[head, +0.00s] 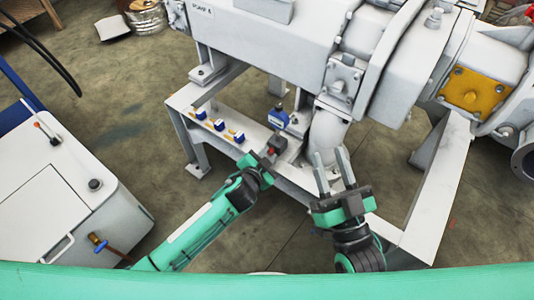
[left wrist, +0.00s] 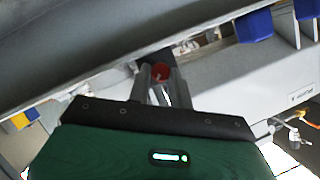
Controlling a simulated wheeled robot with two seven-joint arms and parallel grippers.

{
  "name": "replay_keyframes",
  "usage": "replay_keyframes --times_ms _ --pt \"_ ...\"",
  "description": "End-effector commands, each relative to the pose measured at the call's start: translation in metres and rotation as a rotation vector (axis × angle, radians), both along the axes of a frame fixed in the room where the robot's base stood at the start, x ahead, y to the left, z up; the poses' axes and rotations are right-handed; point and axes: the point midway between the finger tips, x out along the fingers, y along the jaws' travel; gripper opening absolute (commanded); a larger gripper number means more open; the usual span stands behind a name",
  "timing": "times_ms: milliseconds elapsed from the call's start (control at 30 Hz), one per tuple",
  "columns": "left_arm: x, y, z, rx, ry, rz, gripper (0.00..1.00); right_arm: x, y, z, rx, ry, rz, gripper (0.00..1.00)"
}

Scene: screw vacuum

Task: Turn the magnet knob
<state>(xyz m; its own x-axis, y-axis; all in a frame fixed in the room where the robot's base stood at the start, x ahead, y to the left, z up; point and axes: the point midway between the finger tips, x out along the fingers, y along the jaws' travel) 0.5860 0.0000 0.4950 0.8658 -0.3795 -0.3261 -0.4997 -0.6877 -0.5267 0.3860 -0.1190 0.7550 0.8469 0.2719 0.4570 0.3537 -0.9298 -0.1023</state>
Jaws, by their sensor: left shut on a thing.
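A red knob (left wrist: 161,71) shows between the fingertips of my left gripper (left wrist: 158,82) in the left wrist view; I take it to be the magnet knob. In the head view a small reddish part (head: 276,144) shows at the tips of my left gripper (head: 270,153), by the front beam of the pump's frame. The left gripper is shut on the knob, and its fingers hide part of it. My right gripper (head: 333,170) is open and empty, with its fingers apart in front of the pale pipe elbow.
The grey frame (head: 438,205) carries the large pump (head: 265,45). Several small blue and yellow pieces (head: 219,124) sit along its beam, and a blue block (head: 278,118) stands just behind the left gripper. A white cabinet (head: 40,215) is at the left, with open floor between.

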Motion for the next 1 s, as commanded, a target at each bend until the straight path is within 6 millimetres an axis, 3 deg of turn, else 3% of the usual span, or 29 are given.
replay_keyframes --times_ms 633,667,767,1000 --pt "-0.0007 -0.0012 -0.0004 0.045 -0.034 -0.002 0.00 0.0001 0.0017 -0.0063 -0.008 0.031 0.005 0.36" --pt "-0.0007 -0.0013 -0.0003 0.045 -0.034 -0.002 0.23 0.0001 0.0017 -0.0063 -0.008 0.031 0.005 0.36" --pt "-0.0006 -0.0011 -0.0003 0.045 -0.034 -0.002 0.42 0.0001 0.0017 -0.0063 -0.008 0.031 0.005 0.36" --pt "-0.0006 -0.0010 -0.0006 0.044 -0.032 -0.001 0.43 0.0006 0.0018 -0.0050 -0.006 0.029 0.004 0.36"
